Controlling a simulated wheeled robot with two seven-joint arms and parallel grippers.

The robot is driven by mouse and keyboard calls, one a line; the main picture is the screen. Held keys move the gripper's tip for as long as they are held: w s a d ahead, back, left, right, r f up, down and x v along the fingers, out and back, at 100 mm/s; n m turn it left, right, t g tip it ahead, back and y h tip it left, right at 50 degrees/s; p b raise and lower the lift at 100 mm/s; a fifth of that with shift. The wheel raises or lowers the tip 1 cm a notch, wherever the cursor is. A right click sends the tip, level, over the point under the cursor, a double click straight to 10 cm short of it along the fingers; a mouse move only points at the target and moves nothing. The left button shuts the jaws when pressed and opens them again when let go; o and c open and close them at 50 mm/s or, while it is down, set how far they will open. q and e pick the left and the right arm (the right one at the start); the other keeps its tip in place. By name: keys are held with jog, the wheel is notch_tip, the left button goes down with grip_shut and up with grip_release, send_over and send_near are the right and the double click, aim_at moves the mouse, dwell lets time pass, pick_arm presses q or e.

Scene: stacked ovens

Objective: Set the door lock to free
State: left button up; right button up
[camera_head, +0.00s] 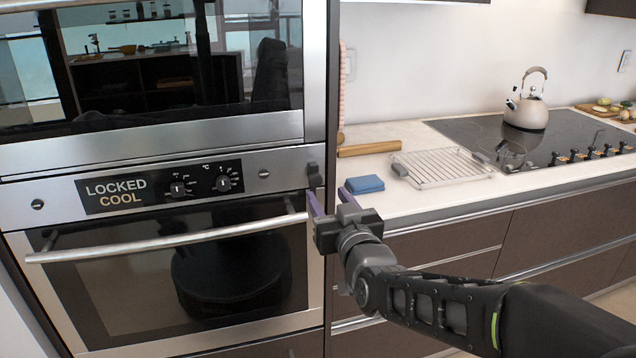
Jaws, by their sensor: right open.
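The lower oven's control panel (150,187) has a dark display (115,194) that reads "LOCKED COOL", with two knobs to its right. A small dark latch-like part (314,175), which looks like the door lock, sits at the panel's right edge. The lower oven door is shut, with a long bar handle (165,244) across its top. My right gripper (329,196) is open and empty, its purple fingers pointing up just below and right of the dark part. I cannot tell whether a finger touches it. My left gripper is not in view.
An upper oven (150,132) sits above. Drawers (560,232) lie below the counter.

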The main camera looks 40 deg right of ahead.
aim_at(317, 180)
jog(key=p+x, duration=0.1)
jog(key=x, duration=0.6)
jog(key=shift+w+d, duration=0.15)
jog(key=shift+w, duration=0.15)
grip_shut()
dwell(0.4)
